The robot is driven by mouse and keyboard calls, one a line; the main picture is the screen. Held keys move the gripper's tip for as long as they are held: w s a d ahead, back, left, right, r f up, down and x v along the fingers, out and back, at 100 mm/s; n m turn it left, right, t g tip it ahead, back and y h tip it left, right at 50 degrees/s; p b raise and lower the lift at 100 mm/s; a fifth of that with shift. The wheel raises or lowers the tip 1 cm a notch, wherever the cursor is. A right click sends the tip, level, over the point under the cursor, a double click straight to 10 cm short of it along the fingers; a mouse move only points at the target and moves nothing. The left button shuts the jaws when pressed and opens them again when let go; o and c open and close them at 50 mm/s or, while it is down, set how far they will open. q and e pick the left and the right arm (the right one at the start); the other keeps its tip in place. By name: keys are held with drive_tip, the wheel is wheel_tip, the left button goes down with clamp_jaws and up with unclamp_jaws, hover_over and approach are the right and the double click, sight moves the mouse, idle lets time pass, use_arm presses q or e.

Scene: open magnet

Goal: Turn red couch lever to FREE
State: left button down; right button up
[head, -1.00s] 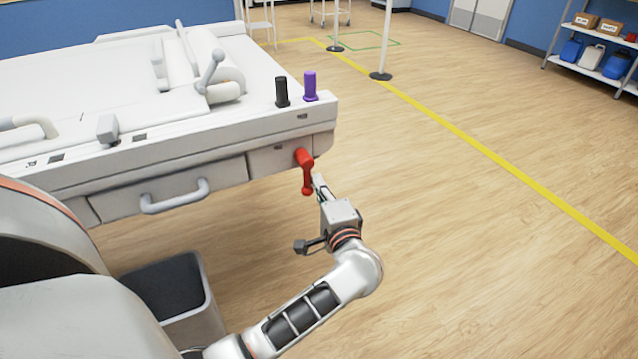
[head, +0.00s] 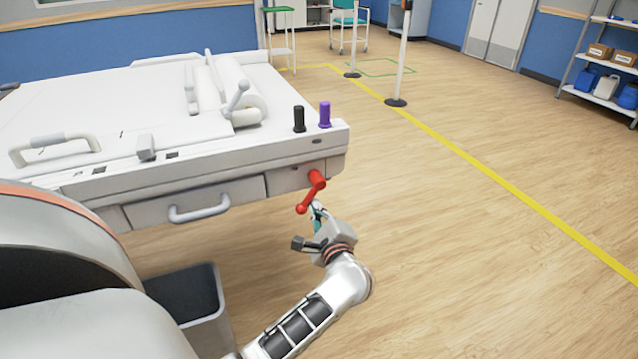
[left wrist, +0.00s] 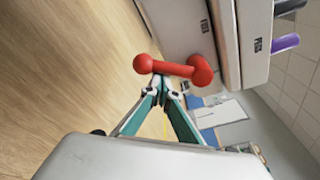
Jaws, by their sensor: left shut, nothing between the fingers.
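The red couch lever (head: 312,190) is on the front face of the white couch (head: 235,192), near its right corner. Its pivot is at the upper right and its round knob end points down and to the left. In the left wrist view the red lever (left wrist: 180,69) lies across the fingertips. My left gripper (head: 317,207) is just below the lever, with its fingers (left wrist: 164,84) together and nothing between them. The fingertips are against or very close to the lever's arm; I cannot tell exact contact. No FREE marking is readable. My right gripper is out of view.
A black knob (head: 299,119) and a purple knob (head: 325,115) stand on the couch corner above the lever. A drawer handle (head: 199,207) sticks out to the left. A grey bin (head: 205,318) stands below. The floor to the right is clear.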

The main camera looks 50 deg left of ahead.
sight(307, 202)
use_arm(q)
drive_tip(key=m+p, duration=0.1)
drive_tip(key=s+r+m+p, duration=0.1)
drive_tip(key=m, duration=0.1)
drive_tip(key=s+a+r+m+g+p, duration=0.1)
drive_tip(key=m, duration=0.1)
drive_tip(key=shift+r, duration=0.25)
drive_tip(key=m+p, duration=0.1)
drive_tip(key=s+r+m+p, duration=0.1)
drive_tip(key=m+p, duration=0.1)
drive_tip(key=shift+s+a+r+m+g, duration=0.25)
drive_tip(key=shift+s+m+g, duration=0.05)
drive_tip(key=shift+g, duration=0.1)
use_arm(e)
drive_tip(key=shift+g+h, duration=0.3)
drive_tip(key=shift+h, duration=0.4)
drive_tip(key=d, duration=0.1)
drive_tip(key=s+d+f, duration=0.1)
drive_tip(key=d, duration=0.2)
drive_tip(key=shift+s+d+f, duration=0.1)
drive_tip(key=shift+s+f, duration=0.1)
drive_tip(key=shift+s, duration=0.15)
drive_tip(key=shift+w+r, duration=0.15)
